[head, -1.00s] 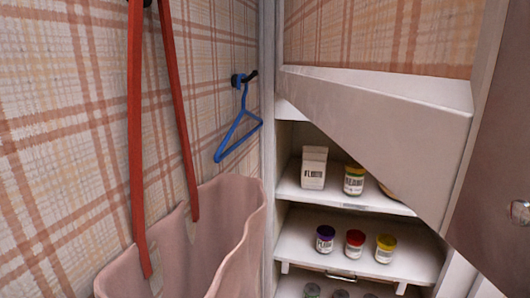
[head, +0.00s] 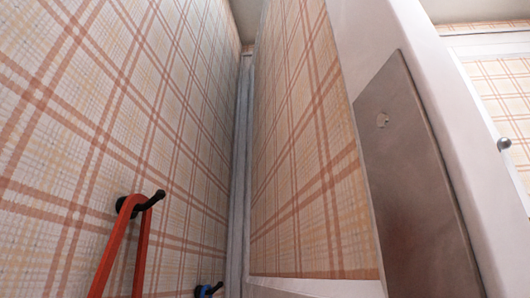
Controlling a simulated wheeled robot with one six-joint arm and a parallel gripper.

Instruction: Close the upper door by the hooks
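The head view looks up along a plaid wall. A black hook (head: 147,201) on the left wall holds a red strap (head: 115,250). A second dark hook (head: 208,290) with a bit of blue on it shows at the bottom edge. Right of the corner is a plaid surface (head: 310,170) with a white strip along its bottom. A white upright panel (head: 372,30) with a grey-brown plate (head: 415,190) stands right of it. I cannot tell for sure which of these is the upper door. My gripper is not in view.
A narrow pale vertical post (head: 240,180) stands in the corner between the two plaid surfaces. At the far right, a plaid panel in a white frame (head: 500,85) has a round metal knob (head: 504,144). The shelves are out of view.

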